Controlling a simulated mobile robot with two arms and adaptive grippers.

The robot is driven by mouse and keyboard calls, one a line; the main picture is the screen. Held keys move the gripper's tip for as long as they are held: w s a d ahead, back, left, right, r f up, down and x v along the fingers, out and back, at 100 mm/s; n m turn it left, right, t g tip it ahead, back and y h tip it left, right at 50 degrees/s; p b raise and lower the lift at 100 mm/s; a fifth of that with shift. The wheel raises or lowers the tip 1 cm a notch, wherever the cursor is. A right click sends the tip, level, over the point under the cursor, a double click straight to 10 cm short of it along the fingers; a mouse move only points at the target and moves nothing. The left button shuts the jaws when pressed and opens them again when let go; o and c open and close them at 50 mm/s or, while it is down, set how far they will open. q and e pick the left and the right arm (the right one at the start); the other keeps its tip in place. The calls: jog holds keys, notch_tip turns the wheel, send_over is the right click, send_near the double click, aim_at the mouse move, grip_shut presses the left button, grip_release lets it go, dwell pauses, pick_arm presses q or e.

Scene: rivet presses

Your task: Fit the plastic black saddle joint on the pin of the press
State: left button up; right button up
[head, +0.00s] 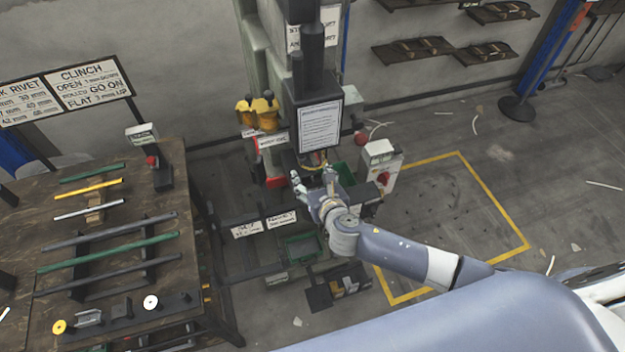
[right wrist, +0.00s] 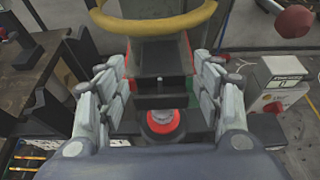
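The press (head: 318,90) stands at the back centre, with a white notice on its dark front. My right gripper (head: 313,177) is at the press's working area. In the right wrist view, the right gripper (right wrist: 163,90) is open, its fingers apart on both sides of a dark block (right wrist: 160,66). A small light pin-like tip shows on this block. I see no finger clearly touching it, and I cannot tell whether the block is the saddle joint or part of the press. A red ring with a grey centre (right wrist: 162,120) sits nearer the palm. My left gripper is out of view.
A wooden table (head: 30,215) at the left holds coloured bars and small parts. Yellow bottles (head: 264,112) stand left of the press. A white box with a red knob (head: 380,165) is on its right. A yellow ring (right wrist: 155,22) crosses the top of the wrist view.

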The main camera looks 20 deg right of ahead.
jog(key=v, duration=1.2)
dwell(0.7)
